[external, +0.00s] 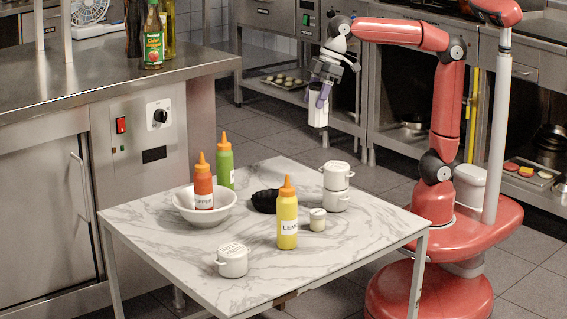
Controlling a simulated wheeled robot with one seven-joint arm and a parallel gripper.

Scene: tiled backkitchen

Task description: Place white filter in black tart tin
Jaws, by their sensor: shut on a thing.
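A white filter (318,110), a white upright cylinder-like piece, hangs in my gripper (321,92). My gripper is shut on its upper part and points down, high above the far side of the marble table. The black tart tin (262,200) is a small dark fluted dish on the table, near its middle. The yellow bottle partly covers its right side. My gripper and the filter are well above the tin and to its right in the picture, apart from it.
The marble-topped table (165,232) also bears a white bowl (204,218) with a red-orange bottle (203,184), a green bottle (225,165), a yellow bottle (287,222), stacked white cups (336,188), a small jar (318,220) and a lidded white cup (232,261). Its front right is clear.

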